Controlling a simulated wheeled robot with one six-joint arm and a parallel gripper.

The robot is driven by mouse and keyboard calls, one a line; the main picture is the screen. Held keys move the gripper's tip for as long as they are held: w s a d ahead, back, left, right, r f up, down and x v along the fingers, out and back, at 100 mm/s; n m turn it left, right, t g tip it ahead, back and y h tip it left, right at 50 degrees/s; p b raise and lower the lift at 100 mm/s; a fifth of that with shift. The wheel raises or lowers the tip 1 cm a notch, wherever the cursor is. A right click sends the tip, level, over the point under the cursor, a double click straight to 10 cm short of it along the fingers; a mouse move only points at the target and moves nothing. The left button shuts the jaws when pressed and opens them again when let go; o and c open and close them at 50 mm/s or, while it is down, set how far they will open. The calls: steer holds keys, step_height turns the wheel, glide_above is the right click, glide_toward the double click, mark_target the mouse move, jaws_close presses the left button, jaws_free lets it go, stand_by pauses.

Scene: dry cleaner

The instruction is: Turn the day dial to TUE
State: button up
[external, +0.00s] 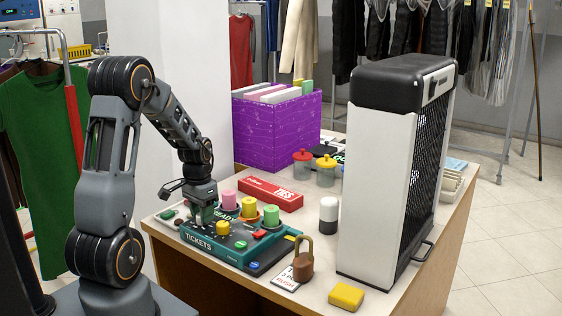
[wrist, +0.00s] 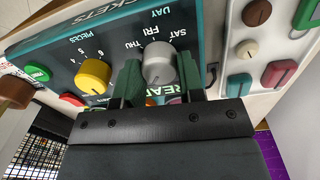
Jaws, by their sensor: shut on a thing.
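The green ticket console (external: 262,250), marked TICKETS, lies on the counter at my arm's side. In the wrist view the console (wrist: 60,55) appears upside down. Its grey day dial (wrist: 158,62) sits between the two green fingers of my gripper (wrist: 160,72), which are shut on it from both sides. The labels SAT, FRI and THU show around the dial. TUE is not visible, and I cannot tell which label the pointer faces. In the external view my gripper (external: 205,213) is down at the console's left part and the dial is hidden behind it.
A yellow PIECES knob (wrist: 93,76) is close beside the fingers. Colored spools (external: 249,207) stand behind the console. A padlock (external: 303,260) on a tag, a yellow block (external: 346,296) and a tall white-and-black unit (external: 385,180) are to the right. A purple box (external: 270,135) stands behind.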

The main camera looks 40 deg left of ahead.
steer(key=shift+m, duration=0.5)
steer(key=o, duration=0.9)
steer(key=shift+r, duration=0.15)
steer(key=r, duration=1.3)
steer(key=shift+a+r+p, duration=0.2)
steer(key=shift+r+p, duration=0.1)
steer(key=s+d+t, duration=0.1)
steer(key=s+d, duration=0.2)
steer(key=d, duration=0.1)
steer(key=s+d+r+n+t+p, duration=0.1)
steer(key=s+d, duration=0.3)
steer(key=s+d+r+n+t, duration=0.1)
steer(key=s+d, duration=0.3)
steer(key=shift+d+r+t, duration=0.15)
steer(key=shift+d+t, duration=0.05)
steer(key=shift+t, duration=0.1)
